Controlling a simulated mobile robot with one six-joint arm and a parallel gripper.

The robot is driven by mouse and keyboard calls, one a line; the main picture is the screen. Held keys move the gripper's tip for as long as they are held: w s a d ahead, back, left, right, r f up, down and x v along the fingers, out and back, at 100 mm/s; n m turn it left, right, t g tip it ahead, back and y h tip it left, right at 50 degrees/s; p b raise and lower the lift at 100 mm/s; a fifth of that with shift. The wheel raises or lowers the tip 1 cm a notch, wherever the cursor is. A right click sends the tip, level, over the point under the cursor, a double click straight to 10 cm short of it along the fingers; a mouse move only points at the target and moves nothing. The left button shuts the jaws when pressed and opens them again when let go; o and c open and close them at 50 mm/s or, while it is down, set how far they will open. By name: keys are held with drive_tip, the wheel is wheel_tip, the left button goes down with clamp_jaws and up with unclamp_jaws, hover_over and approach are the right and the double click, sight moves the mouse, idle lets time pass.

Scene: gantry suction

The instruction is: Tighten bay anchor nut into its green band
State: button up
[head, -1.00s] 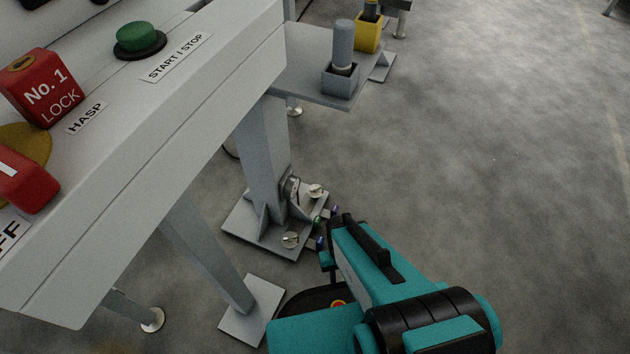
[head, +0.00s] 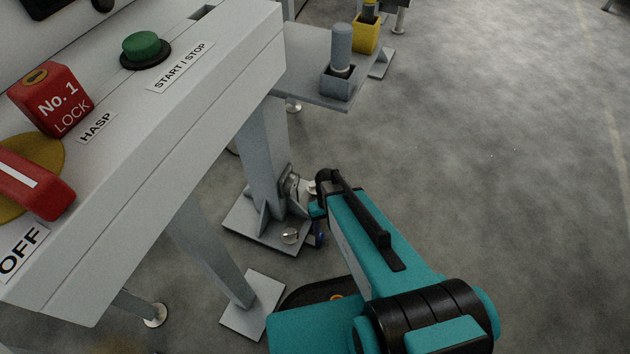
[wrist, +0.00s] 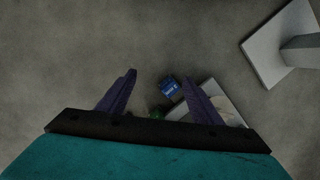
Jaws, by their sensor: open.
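My gripper (wrist: 159,77) is open, its two dark purple fingers apart with nothing held between them. In the wrist view a small dark green piece (wrist: 157,111) and a blue block with pale marking (wrist: 168,87) show between and just past the fingers. The grey base plate (wrist: 232,113) lies by the right finger, with a pale round part on it, partly covered. Another fitting (head: 311,187) is partly hidden by my arm. I cannot tell the nut's position in its green band.
A grey column (head: 265,150) rises from the plate under a shelf (head: 300,72). A slanted leg on a square foot plate (head: 252,308) stands in front. The control panel (head: 150,165) overhangs at left. Open floor (head: 480,150) lies to the right.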

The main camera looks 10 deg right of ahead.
drive_tip(key=w+r+t, duration=0.1)
drive_tip(key=w+r, duration=0.2)
drive_tip(key=w, duration=0.4)
drive_tip(key=w+r+n+t+p, duration=0.1)
drive_tip(key=w+r, duration=0.3)
drive_tip(key=w, duration=0.4)
drive_tip(key=w+r+p, duration=0.1)
drive_tip(key=w+r, duration=0.3)
drive_tip(key=w, duration=0.4)
drive_tip(key=shift+w+t, duration=0.15)
drive_tip(key=shift+t, duration=0.25)
wheel_tip(320, 180, down, 14)
drive_tip(key=b, duration=0.3)
drive_tip(key=shift+r, duration=0.2)
drive_tip(key=c, duration=1.1)
drive_tip(key=shift+o, duration=0.2)
